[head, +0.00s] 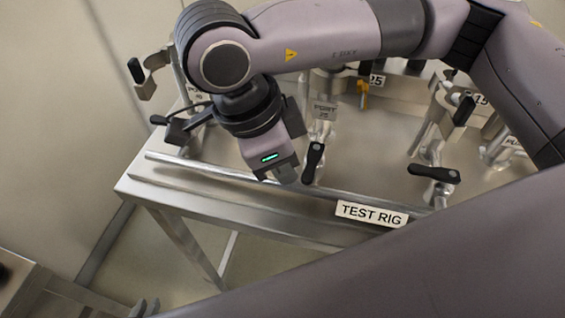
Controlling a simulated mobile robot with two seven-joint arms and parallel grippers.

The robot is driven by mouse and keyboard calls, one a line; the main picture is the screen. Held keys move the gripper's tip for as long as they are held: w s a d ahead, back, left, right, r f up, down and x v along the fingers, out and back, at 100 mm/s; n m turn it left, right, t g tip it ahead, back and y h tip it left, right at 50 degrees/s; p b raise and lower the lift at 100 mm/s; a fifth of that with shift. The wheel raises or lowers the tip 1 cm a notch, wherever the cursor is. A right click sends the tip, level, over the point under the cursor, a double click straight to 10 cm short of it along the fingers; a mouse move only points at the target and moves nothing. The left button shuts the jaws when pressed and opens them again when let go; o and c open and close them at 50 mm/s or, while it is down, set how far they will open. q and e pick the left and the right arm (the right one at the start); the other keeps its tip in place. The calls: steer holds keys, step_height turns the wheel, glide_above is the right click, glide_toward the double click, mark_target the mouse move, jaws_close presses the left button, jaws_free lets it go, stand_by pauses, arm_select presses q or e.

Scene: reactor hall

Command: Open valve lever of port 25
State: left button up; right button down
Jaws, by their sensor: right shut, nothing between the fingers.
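My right gripper (283,174) is shut and empty, pointing down just left of this lever. From this view I cannot tell whether it touches the lever. What seem to be the tips of my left gripper (146,307) show at the bottom edge, far from the valve; the rest is hidden.
Another black lever (434,173) lies sideways at the right, and one (176,128) is left of my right gripper. A metal rail (250,183) and the TEST RIG sign (372,214) run along the steel table's front. My arms hide parts of the back and right.

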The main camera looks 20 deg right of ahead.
steer(key=shift+w+a, duration=0.15)
steer(key=shift+w, duration=0.2)
step_height(320, 180, up, 7)
steer(key=p, duration=0.3)
stand_by(0.4)
